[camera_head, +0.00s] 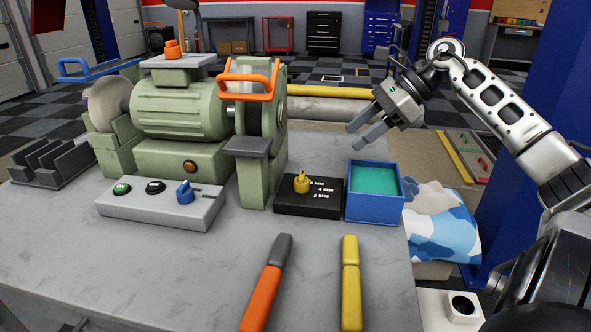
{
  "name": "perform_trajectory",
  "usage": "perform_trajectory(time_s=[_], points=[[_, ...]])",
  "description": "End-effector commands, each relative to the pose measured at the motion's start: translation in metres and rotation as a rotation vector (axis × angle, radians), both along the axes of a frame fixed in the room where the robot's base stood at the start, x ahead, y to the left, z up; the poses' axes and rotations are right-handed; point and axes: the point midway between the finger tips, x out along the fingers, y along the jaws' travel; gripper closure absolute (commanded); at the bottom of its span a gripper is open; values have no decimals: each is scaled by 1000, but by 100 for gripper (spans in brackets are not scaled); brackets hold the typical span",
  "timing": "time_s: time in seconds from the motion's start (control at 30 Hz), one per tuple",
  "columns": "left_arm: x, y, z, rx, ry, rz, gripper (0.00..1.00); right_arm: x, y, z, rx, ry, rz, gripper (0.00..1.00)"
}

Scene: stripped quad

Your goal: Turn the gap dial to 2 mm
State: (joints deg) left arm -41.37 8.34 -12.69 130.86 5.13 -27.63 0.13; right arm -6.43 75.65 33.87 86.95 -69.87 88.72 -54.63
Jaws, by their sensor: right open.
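The gap dial is a yellow knob (301,183) on a black panel (290,209) with white labels that appear to read 6 mm, 4 mm and 2 mm. The panel lies on the grey workbench, beside the green bench grinder (180,110). The knob's pointer is too small to tell which label it is at. My right gripper (362,136) is open and empty, in the air above and to the right of the dial, clear of it. My left gripper is not in view.
A blue tray (374,209) with a green inside stands right of the dial panel. Orange (262,298) and yellow (350,285) handled tools lie in front. A grey control box (160,209) with a blue knob is to the left.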

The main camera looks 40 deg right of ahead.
Motion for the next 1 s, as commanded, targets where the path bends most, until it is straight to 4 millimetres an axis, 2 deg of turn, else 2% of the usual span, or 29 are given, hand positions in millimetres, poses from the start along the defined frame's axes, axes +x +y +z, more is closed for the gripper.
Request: perform_trajectory(time_s=[0.2,0.73,1.0], points=[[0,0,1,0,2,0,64,19,23,-30,-1,3,3,48],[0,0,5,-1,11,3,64,62,68,-89,6,-2,1,48],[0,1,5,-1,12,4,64,71,77,-104,1,-1,0,48]])
